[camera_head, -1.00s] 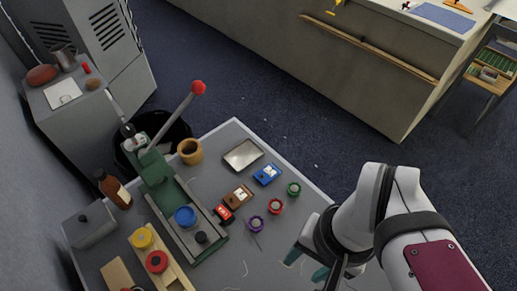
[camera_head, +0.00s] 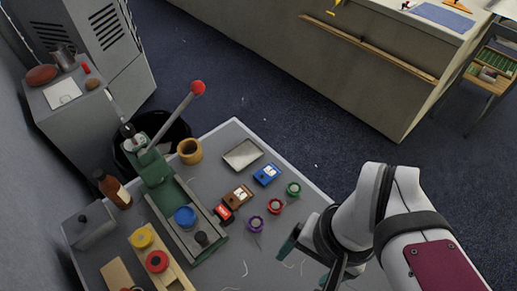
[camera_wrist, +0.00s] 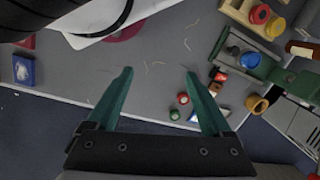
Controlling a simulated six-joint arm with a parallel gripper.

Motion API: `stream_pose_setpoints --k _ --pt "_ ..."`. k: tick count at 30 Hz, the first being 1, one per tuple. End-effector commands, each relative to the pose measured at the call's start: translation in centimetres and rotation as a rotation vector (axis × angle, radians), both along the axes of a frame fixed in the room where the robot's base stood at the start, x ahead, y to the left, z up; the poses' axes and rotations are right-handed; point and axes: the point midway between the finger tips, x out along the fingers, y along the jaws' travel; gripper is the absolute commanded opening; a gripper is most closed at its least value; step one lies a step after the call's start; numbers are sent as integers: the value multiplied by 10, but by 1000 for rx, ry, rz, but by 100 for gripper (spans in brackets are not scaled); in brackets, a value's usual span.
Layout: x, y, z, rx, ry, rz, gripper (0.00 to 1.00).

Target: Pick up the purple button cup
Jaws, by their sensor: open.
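The purple button cup (camera_head: 255,223) is a small round cup with a paler centre. It stands on the grey table in the head view, with the red cup (camera_head: 275,206) and green cup (camera_head: 293,189) in a slanting row to its upper right. My gripper (camera_head: 308,262) is open and empty, to the right of and below the purple cup, apart from it. In the wrist view my gripper (camera_wrist: 160,82) has its two green fingers spread wide. The red cup (camera_wrist: 183,98) and green cup (camera_wrist: 174,115) show between them. I cannot make out the purple cup there; the right finger may hide it.
A green press (camera_head: 165,185) with a red-knobbed lever stands left of the cups. A red box (camera_head: 223,213), brown box (camera_head: 238,195), blue box (camera_head: 267,174) and metal tray (camera_head: 243,154) lie close by. The table between my gripper and the purple cup looks mostly clear.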

Motion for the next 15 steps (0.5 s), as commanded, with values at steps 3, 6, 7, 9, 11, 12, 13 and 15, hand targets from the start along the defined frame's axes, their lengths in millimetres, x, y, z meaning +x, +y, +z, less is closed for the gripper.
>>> stream_pose_setpoints --k 3,6,7,9,11,12,13,15 --pt "0 0 0 0 0 0 84" --pt "13 -16 -4 -57 -26 9 84" --pt "24 -31 -7 -111 -50 20 84" --pt "67 -84 -15 -295 -139 90 84" --pt "116 -137 -19 -471 -238 220 84" --pt "150 -166 -22 -563 -311 340 84" --pt "175 -181 -26 -608 -366 442 84" --pt "223 -196 -45 -636 -499 700 84"
